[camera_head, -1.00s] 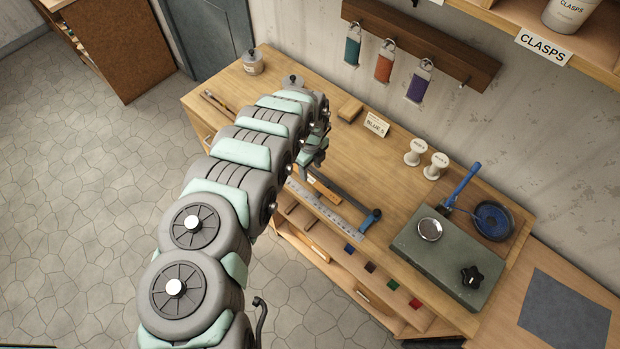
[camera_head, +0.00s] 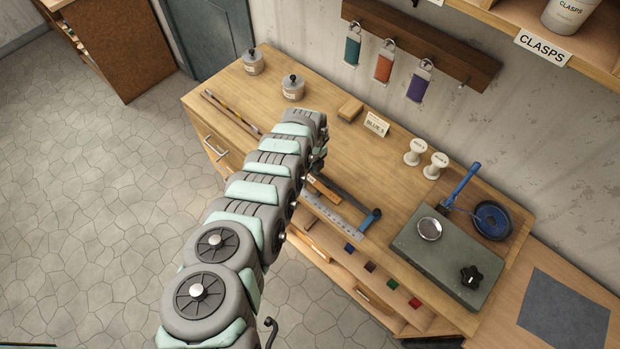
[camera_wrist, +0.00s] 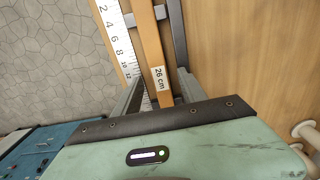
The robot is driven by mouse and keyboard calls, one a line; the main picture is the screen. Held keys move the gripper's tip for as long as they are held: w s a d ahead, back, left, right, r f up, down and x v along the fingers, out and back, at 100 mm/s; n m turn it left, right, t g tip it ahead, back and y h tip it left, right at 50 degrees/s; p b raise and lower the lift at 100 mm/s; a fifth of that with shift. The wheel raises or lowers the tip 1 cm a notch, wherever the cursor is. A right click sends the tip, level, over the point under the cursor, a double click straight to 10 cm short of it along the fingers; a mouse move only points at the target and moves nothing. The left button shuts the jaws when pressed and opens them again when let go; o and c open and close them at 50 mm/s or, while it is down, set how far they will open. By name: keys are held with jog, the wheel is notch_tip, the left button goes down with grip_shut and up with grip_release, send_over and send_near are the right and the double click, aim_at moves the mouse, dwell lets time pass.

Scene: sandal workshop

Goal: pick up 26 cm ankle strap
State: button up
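The tan strap labelled "26 cm" (camera_wrist: 153,50) runs lengthwise through the wrist view, its label facing up. In the head view a short piece of what looks like the same strap (camera_head: 324,190) shows beside my arm. My gripper (camera_wrist: 158,90) has its two grey fingers apart, one on each side of the strap near its label. I see gaps between fingers and strap, and cannot tell how high the fingers are above the bench. In the head view my gripper is hidden behind my arm.
A white ruler (camera_head: 333,213) lies left of the strap in the wrist view; a metal bar tool with a blue end (camera_head: 371,219) lies on its other side. Two lidded tins (camera_head: 293,88), a wood block (camera_head: 350,109), white spools (camera_head: 415,152) and a grey-green slab (camera_head: 446,258) stand on the bench.

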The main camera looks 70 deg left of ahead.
grip_shut()
dwell(0.3)
jog(key=shift+r, duration=0.15)
dwell(0.3)
